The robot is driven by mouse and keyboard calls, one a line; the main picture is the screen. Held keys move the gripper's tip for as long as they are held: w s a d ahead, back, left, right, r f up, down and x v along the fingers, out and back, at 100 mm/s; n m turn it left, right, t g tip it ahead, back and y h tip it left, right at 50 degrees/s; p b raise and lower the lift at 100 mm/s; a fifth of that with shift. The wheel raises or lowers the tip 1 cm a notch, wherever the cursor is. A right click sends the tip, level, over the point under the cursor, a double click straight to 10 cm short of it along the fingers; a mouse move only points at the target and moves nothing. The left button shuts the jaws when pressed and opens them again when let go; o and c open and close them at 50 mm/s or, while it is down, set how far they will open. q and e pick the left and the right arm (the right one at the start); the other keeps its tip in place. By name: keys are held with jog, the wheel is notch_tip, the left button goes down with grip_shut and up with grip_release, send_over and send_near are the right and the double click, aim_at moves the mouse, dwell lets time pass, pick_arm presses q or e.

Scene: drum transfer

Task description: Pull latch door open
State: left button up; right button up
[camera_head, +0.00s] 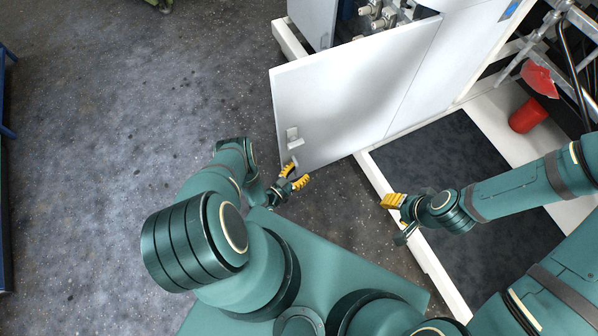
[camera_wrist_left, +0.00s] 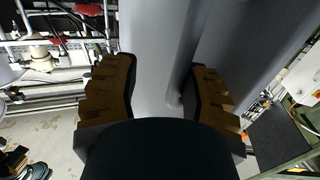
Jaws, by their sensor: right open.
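The white latch door (camera_head: 345,95) stands swung out from the cabinet, with the cabinet's inside showing behind its top edge. A small pale latch handle (camera_head: 292,134) sits near the door's lower left corner. My left gripper (camera_head: 294,178) is at that corner, just below the handle, with its yellow fingers apart. In the left wrist view, the fingers (camera_wrist_left: 160,92) stand on either side of a smooth grey shape. Whether they touch it is hard to tell. My right gripper (camera_head: 391,201) is open and empty, apart from the door, over the white floor frame.
Pipe fittings (camera_head: 378,14) show inside the cabinet. A white frame (camera_head: 405,222) borders a dark floor mat (camera_head: 440,155). A red cylinder (camera_head: 527,115) and metal railings stand at the right. The grey floor (camera_head: 130,100) left of the door is clear.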

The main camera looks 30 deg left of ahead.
pick_arm(q)
jog(key=v, duration=1.2)
dwell(0.6)
